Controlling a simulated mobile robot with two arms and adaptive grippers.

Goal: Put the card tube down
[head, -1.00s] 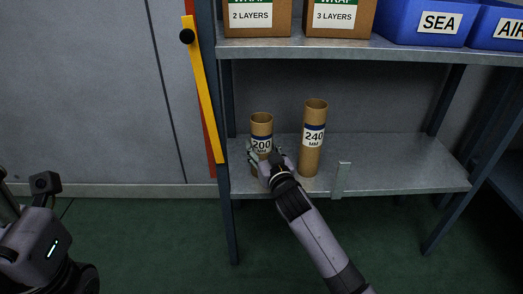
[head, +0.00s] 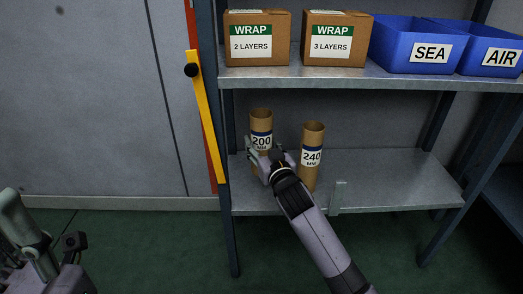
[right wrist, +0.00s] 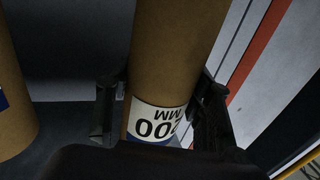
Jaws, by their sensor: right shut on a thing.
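The card tube marked 200 MM (head: 261,122) stands upright at the left end of the lower shelf (head: 395,180). My right gripper (head: 258,160) is shut on its lower part and hides its base, so I cannot tell whether it touches the shelf. In the right wrist view the 200 tube (right wrist: 175,50) runs between the two fingers (right wrist: 160,110), its label upside down. A second card tube, marked 240 MM (head: 312,142), stands upright just to the right, apart from the first. My left gripper is not clearly seen; part of my left arm shows at the lower left.
Two wrap boxes (head: 257,46) (head: 336,48) and blue bins marked SEA (head: 417,52) and AIR (head: 497,55) stand on the upper shelf (head: 300,78). A small upright metal tab (head: 337,196) is at the lower shelf's front edge. The shelf right of the 240 tube is clear.

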